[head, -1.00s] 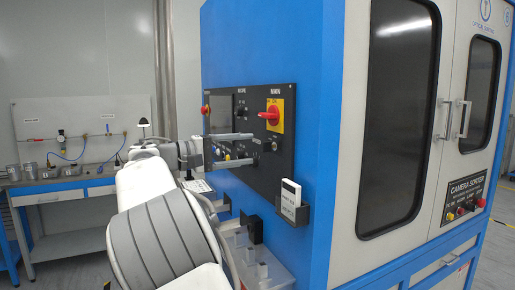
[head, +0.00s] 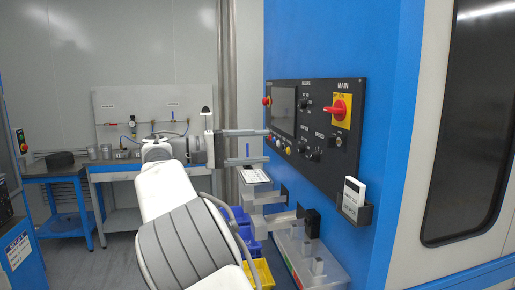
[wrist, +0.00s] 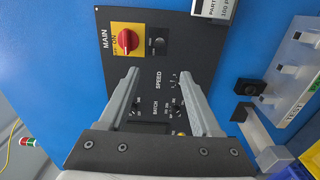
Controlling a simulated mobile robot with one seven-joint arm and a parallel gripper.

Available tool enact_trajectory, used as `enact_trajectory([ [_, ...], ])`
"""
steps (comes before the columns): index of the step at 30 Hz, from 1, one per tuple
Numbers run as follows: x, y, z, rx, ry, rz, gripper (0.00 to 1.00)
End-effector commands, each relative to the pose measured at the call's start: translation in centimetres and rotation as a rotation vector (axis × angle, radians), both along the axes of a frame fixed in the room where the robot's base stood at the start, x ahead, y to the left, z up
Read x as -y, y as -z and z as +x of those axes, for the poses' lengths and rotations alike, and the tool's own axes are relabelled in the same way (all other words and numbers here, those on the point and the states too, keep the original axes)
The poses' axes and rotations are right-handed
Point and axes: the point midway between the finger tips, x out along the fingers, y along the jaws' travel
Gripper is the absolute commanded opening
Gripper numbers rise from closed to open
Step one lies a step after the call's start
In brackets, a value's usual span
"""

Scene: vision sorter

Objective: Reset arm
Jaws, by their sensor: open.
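My gripper (head: 245,147) is in front of the left part of the black control panel (head: 350,122) on the blue machine. Its two long grey fingers are apart and nothing is between them. The wrist view also shows my gripper (wrist: 162,100), with the panel's speed and batch controls visible between the fingers. The red and yellow main switch (head: 341,108) is at the panel's upper right, and it also shows in the wrist view (wrist: 125,40). I cannot tell the exact gap between the fingertips and the panel.
A card holder (head: 352,214) sticks out below the panel's right end. A clear bin (head: 308,256) stands low beside the machine, with blue and yellow bins (head: 262,272) to its left. A workbench (head: 112,172) stands at the back left. Some floor at the lower left is clear.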

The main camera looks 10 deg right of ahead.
Motion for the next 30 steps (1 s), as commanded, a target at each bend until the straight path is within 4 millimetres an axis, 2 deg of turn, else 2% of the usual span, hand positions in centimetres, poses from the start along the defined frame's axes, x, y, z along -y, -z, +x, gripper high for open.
enact_trajectory([
  [4,1.7,0.1,-0.4,-0.017,0.001,0.053,0.65],
  [8,5.5,1.1,-1.8,-0.057,-0.006,0.196,0.65],
  [12,9.3,3.1,-4.5,-0.092,-0.031,0.407,0.65],
  [16,11.2,5.2,-7.6,-0.102,-0.068,0.596,0.65],
  [22,11.6,8.0,-12.9,-0.075,-0.135,0.867,0.65],
  [30,8.9,11.0,-20.5,0.023,-0.236,1.172,0.65],
])
